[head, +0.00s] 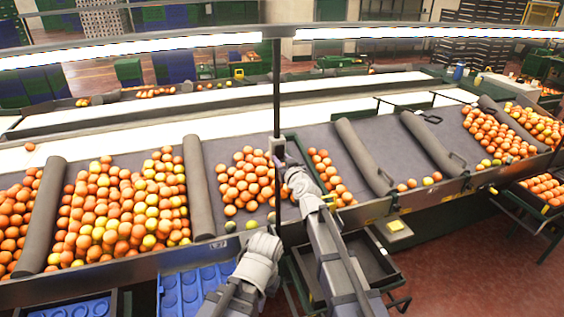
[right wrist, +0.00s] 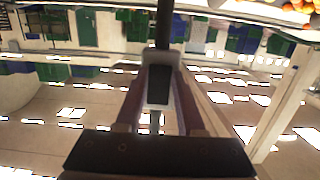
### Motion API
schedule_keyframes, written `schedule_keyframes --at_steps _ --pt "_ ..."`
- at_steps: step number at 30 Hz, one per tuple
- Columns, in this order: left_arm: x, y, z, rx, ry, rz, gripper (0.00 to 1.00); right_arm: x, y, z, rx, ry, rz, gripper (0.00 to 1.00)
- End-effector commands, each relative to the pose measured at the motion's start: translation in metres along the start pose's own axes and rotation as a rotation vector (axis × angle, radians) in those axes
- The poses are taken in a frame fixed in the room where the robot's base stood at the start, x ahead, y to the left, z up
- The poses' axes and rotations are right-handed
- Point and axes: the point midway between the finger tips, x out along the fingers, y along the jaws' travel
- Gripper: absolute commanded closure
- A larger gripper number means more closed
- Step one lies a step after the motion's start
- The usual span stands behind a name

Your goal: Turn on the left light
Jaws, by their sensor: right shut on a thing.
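The left light (head: 130,48) is a long strip on the overhead rail, and it looks bright white. The right light (head: 420,32) beside it also looks bright. A thin dark pole (head: 277,85) comes down between them and carries a small light-grey switch box (head: 278,146). My right gripper (head: 284,162) is at this box. In the right wrist view its fingers (right wrist: 158,95) close around the grey-framed, dark-faced box on the pole. My left gripper (head: 264,246) is low, left of the right arm, over the conveyor's front edge; its fingertips are not clear.
Oranges (head: 125,205) lie in groups on the sloped conveyor, split by grey padded dividers (head: 200,185). Blue trays (head: 190,290) and a dark crate (head: 372,262) sit below the front edge. Red floor (head: 450,265) is open at the right.

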Motion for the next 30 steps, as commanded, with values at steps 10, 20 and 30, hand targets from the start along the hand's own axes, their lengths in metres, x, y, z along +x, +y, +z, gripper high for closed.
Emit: schedule_keyframes --at_steps 10,20,30 --pt "0.000 0.000 0.000 0.000 0.000 0.000 1.00 0.000 0.000 -0.001 0.000 0.001 0.001 0.34" --pt "-0.001 0.000 0.000 0.000 0.000 0.000 1.00 -0.002 0.000 0.000 0.000 0.000 0.001 0.32" --pt "-0.006 -0.001 0.000 -0.002 0.000 0.000 1.00 -0.043 0.000 -0.001 0.000 0.000 0.001 0.32"
